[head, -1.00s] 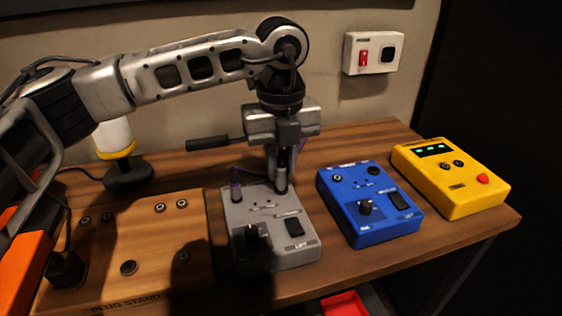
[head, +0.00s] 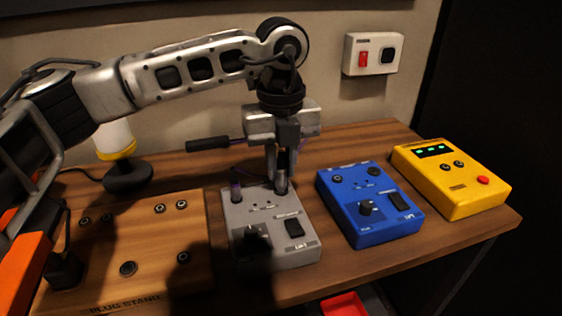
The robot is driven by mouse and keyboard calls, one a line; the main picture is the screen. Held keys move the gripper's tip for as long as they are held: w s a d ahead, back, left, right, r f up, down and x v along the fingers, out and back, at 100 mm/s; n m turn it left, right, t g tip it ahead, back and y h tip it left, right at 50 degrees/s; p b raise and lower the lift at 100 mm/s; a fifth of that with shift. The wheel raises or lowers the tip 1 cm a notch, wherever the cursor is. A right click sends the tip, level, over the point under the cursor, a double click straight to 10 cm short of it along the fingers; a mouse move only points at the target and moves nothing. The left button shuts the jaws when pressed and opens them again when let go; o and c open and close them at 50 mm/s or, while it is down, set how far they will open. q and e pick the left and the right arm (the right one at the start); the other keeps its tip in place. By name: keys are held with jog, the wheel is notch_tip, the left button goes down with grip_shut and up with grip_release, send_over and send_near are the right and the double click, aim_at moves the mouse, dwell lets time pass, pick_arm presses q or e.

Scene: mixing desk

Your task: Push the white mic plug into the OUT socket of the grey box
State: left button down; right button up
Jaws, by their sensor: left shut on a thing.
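The grey box (head: 262,215) stands on the desk at the middle. My left gripper (head: 282,176) is above its back right corner, pointing down and shut on a slim dark-looking plug (head: 282,187), presumably the white mic plug. The plug is upright, its lower end at the top of the box. Its colour is hard to tell, and whether it is in the socket cannot be seen. The OUT label is unreadable. My right gripper is not in view.
The blue box (head: 350,226) and yellow box (head: 466,207) stand to the right. The wooden plug stand (head: 150,240) is to the left. A lamp (head: 127,175) stands back left. A switch panel (head: 374,54) is on the wall.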

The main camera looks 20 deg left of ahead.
pick_arm(q)
jog(key=shift+f, duration=0.35)
jog(key=c, duration=1.3)
grip_release()
jog(key=shift+o, duration=0.2)
notch_tip(320, 180, up, 16)
